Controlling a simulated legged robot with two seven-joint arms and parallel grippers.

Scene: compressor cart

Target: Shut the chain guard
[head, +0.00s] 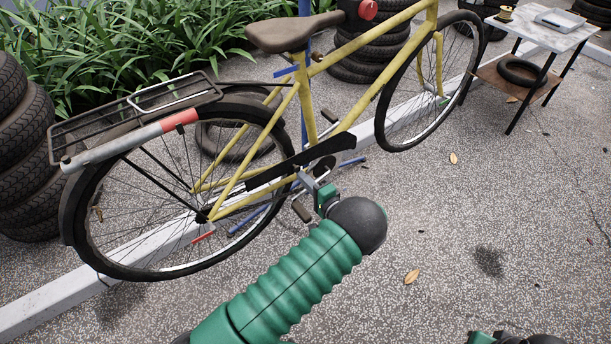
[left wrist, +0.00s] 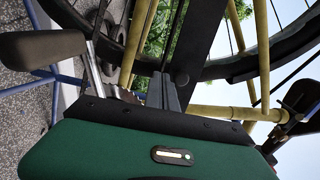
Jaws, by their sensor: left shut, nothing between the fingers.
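The yellow bicycle (head: 433,22) stands upright with its black chain guard (head: 333,143) slanting across the frame above the crank, its right end higher. I cannot tell whether the guard is fully closed. My left gripper (head: 304,180) is shut and empty at the crank area, just below the guard in the head view. In the left wrist view its grey fingertips (left wrist: 170,80) are together close to a long black strip, which looks like the guard (left wrist: 197,42); contact is unclear. My right gripper is out of view; only part of my right arm shows at the bottom right.
A pedal (left wrist: 42,46) and a silver crank arm (left wrist: 101,75) lie beside the left fingers in the wrist view. The rear wheel (head: 90,245) is left of the gripper. Tire stacks (head: 22,150) and a small table (head: 540,36) stand farther away. Pavement at right is mostly clear.

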